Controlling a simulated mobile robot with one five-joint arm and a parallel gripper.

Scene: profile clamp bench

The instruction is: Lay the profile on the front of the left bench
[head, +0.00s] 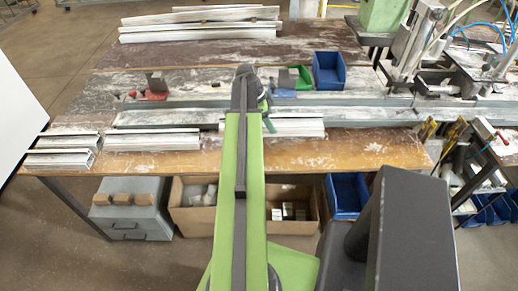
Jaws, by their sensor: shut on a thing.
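My gripper (267,114) is out over the front half of the left bench (375,150), at the end of my green arm. It is shut on a pale grey metal profile (298,127), which shows to the right of the arm near the bench's front. The arm hides the profile's left part and most of the jaws. I cannot tell whether the profile touches the bench top or is just above it.
More profiles lie on the bench's front left (150,140), with a stack at the left corner (60,158) and others at the back (200,33). Blue bins (328,70) and a clamp machine (415,45) stand behind and right. The front right is bare.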

